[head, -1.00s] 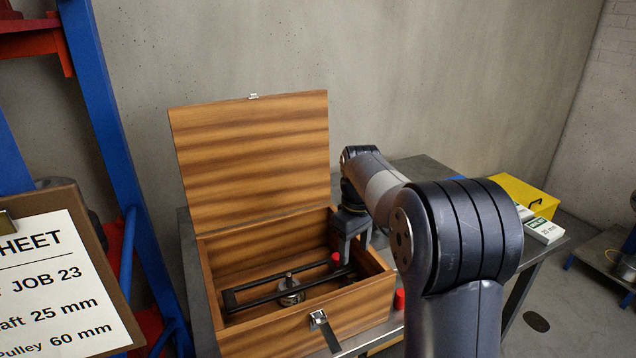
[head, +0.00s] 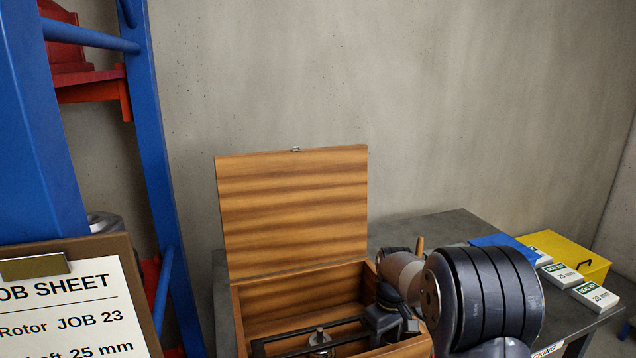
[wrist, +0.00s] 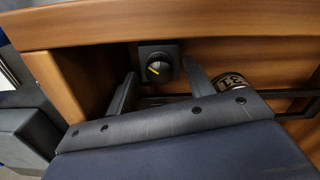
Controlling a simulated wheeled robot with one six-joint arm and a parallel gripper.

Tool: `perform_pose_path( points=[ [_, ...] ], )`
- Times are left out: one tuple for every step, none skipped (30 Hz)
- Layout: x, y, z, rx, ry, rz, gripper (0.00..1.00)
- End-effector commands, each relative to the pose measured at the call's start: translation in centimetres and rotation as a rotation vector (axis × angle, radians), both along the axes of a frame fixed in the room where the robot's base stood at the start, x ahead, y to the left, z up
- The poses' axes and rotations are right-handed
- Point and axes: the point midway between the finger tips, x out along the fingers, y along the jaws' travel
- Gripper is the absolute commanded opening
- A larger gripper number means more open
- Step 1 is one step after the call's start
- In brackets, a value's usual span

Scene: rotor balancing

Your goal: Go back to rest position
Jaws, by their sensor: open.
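My gripper (head: 392,328) is at the right side of an open wooden box (head: 262,294), in the head view. In the wrist view its two dark fingers (wrist: 161,84) stand apart with nothing held between them. Beyond the fingertips is a small black square with a round knob (wrist: 158,68) and a yellow mark, against wood. A black rail frame (head: 278,343) and a metal part (head: 319,338) lie inside the box. My gripper and arm hide the box's right front part.
The raised lid (head: 292,212) stands behind the box. Right of my arm are a blue item (head: 492,240), a yellow case (head: 590,262) and white labelled boxes (head: 595,296) on the grey table. A blue frame (head: 160,180) and job sheet (head: 75,310) are at left.

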Motion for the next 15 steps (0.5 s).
perform_pose_path(
  points=[
    [0.0,0.0,0.0,0.0,0.0,0.0,0.5],
    [0.0,0.0,0.0,0.0,0.0,0.001,0.5],
    [0.0,0.0,0.0,0.0,0.0,0.003,0.5],
    [0.0,0.0,0.0,0.0,0.0,0.007,0.5],
    [0.0,0.0,0.1,0.0,0.0,0.012,0.5],
    [0.0,0.0,0.1,0.0,0.0,0.022,0.5],
    [0.0,0.0,0.1,0.0,0.0,0.032,0.5],
    [0.0,0.0,0.1,0.0,0.0,0.045,0.5],
    [0.1,0.0,0.8,0.0,-0.004,0.043,0.5],
    [0.1,0.0,1.3,0.0,-0.005,0.042,0.5],
    [0.1,0.0,1.8,0.0,-0.004,0.042,0.5],
    [0.1,0.0,2.5,0.0,-0.006,0.042,0.5],
    [0.1,0.0,3.2,0.0,-0.006,0.042,0.5],
    [0.1,0.0,3.8,0.0,-0.006,0.042,0.5],
    [0.1,0.0,4.5,0.0,-0.005,0.042,0.5]
  ],
)
